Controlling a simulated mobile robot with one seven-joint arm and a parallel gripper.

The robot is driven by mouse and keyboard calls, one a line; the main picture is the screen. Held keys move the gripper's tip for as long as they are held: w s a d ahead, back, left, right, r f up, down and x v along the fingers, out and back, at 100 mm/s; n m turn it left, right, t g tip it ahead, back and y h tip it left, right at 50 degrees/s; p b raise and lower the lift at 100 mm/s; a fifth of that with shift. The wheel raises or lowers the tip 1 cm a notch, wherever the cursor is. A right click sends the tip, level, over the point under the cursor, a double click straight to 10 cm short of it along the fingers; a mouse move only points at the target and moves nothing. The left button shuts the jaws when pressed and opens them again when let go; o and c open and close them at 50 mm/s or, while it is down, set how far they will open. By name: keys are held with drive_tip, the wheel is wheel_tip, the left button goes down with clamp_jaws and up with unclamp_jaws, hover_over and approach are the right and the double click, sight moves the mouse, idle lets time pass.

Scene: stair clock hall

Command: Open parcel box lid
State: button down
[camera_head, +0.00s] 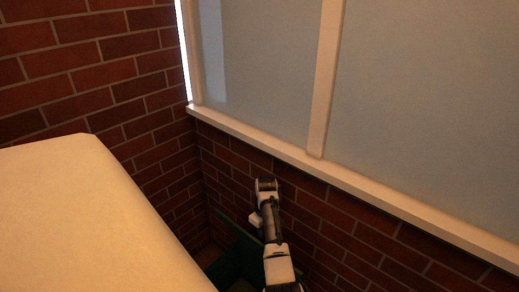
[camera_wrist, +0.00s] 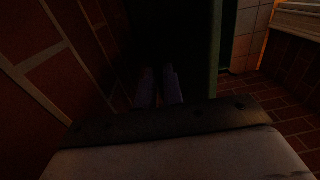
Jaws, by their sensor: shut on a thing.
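The dark green parcel box (camera_head: 248,258) is low in the brick corner in the head view, partly hidden by my arm and the cream surface. In the wrist view a dark green panel, which looks like its lid (camera_wrist: 215,45), stands just beyond my gripper (camera_wrist: 160,88), with a lighter green edge on its right. The two fingers are close together and shut on the lid; the exact contact is too dark to see. In the head view my fingertips are hidden. How far the lid is open I cannot tell.
A large cream surface (camera_head: 85,215) fills the lower left of the head view, close to the box. Brick walls (camera_head: 95,65) meet at the corner behind it. A pale window ledge (camera_head: 270,148) runs above my arm. Brick floor (camera_wrist: 262,105) shows at right in the wrist view.

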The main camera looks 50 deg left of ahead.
drive_tip(key=shift+d+f, duration=0.35)
drive_tip(key=shift+f, duration=0.2)
drive_tip(key=c, duration=1.5)
unclamp_jaws()
drive_tip(key=shift+w+a+f, duration=0.1)
drive_tip(key=shift+w, duration=0.05)
drive_tip(key=shift+a+r, duration=0.15)
drive_tip(key=shift+r, duration=0.45)
drive_tip(key=r, duration=1.3)
drive_tip(key=shift+w, duration=0.3)
